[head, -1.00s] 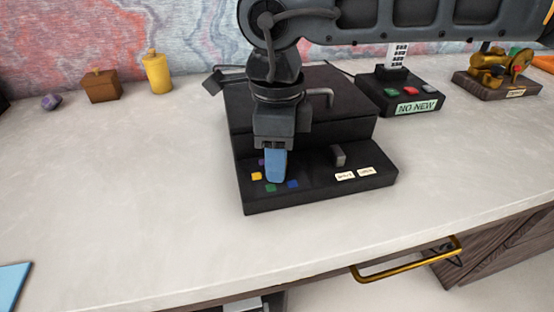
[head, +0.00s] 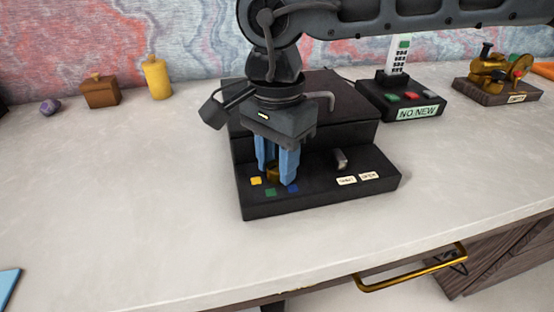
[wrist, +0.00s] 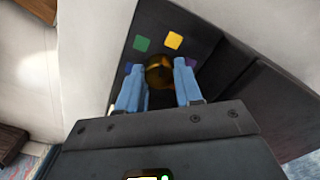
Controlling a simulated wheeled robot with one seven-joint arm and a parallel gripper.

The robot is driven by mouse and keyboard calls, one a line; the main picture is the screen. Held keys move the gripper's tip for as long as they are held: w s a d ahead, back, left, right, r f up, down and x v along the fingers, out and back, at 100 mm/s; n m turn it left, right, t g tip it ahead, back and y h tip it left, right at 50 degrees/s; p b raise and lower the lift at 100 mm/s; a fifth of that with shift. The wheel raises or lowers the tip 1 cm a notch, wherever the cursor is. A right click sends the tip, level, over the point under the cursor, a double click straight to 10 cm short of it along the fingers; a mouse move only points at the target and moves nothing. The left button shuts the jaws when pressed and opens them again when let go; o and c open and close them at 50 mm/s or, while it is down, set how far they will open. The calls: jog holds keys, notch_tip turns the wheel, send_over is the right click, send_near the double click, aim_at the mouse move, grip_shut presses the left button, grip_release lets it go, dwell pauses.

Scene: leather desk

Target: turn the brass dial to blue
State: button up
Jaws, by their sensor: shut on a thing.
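The brass dial (head: 272,173) sits on the low front step of a black console (head: 320,199). Colour squares lie around it: yellow (head: 256,181), green (head: 270,192) and blue (head: 293,188). My gripper (head: 277,178) reaches down from above with its blue fingers on either side of the dial, shut on it. In the wrist view the dial (wrist: 159,71) lies between the fingertips, with green (wrist: 142,43) and yellow (wrist: 173,40) squares beyond it and a purple square (wrist: 190,63) by the right finger. I cannot tell which colour the dial points to.
A small grey lever (head: 340,159) and two white labels (head: 358,178) are on the console's right. The desk's left side is mostly clear.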

jog(key=n, duration=0.5)
jog(key=shift+n, duration=0.3)
jog(key=n, duration=0.4)
jog(key=shift+n, duration=0.3)
jog(key=n, duration=0.9)
jog(key=shift+n+p, duration=0.3)
jog(key=shift+p, duration=0.1)
jog(key=o, duration=1)
jog(key=shift+o, duration=0.2)
